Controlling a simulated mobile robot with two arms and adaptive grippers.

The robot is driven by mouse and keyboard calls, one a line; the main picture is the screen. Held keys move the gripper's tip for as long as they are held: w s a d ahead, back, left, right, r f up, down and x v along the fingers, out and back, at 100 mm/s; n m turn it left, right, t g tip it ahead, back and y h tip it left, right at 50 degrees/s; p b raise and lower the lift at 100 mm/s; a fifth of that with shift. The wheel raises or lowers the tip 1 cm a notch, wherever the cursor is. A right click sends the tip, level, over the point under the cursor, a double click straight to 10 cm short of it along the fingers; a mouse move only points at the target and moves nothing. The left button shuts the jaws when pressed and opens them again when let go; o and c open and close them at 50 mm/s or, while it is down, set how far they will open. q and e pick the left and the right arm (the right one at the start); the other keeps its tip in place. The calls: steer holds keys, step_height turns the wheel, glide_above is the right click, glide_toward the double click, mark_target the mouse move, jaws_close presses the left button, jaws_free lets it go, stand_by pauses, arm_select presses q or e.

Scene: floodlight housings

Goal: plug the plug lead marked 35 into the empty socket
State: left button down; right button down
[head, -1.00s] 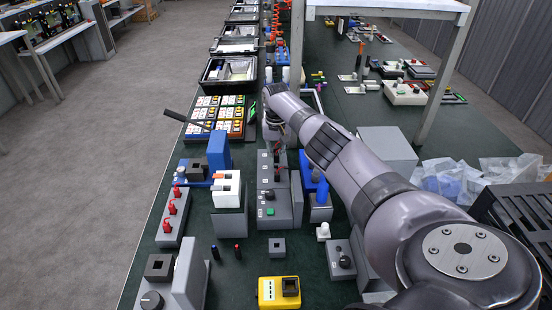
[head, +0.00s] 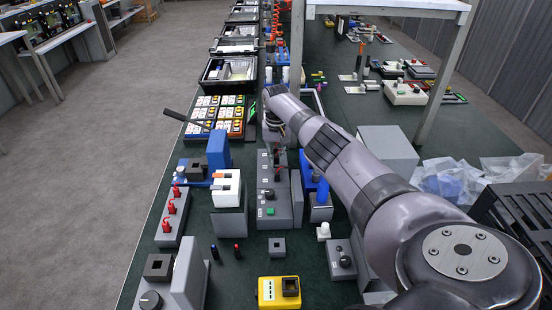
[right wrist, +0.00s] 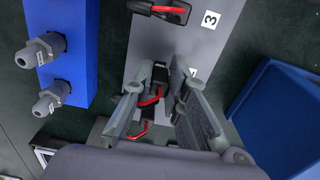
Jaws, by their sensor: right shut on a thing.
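In the right wrist view my right gripper (right wrist: 163,78) is shut on a black plug lead (right wrist: 155,88) with a red cable, held over a grey panel (right wrist: 145,45). The fingers hide part of the plug, and I cannot read a number 35 on it. Another black plug with a red lead (right wrist: 165,8) sits in the panel beside a label reading 3. A second label beside the fingers is partly covered. I cannot tell which socket is empty. In the head view my right arm (head: 330,145) reaches over the table and its gripper is small and mostly hidden. My left gripper is not in view.
A blue block with two grey cable glands (right wrist: 48,75) stands left of the panel, and another blue block (right wrist: 265,105) stands right. In the head view, a grey strip with red switches (head: 172,220), a white block (head: 227,190) and a yellow box (head: 270,293) stand nearer on the table.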

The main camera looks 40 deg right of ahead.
mark_target(276, 157)
steer(key=shift+f+b, duration=0.55)
steer(key=shift+f, duration=0.2)
stand_by(0.4)
steer(key=c, duration=1.5)
jaws_free()
step_height(276, 157, up, 12)
steer(key=shift+r, duration=0.1)
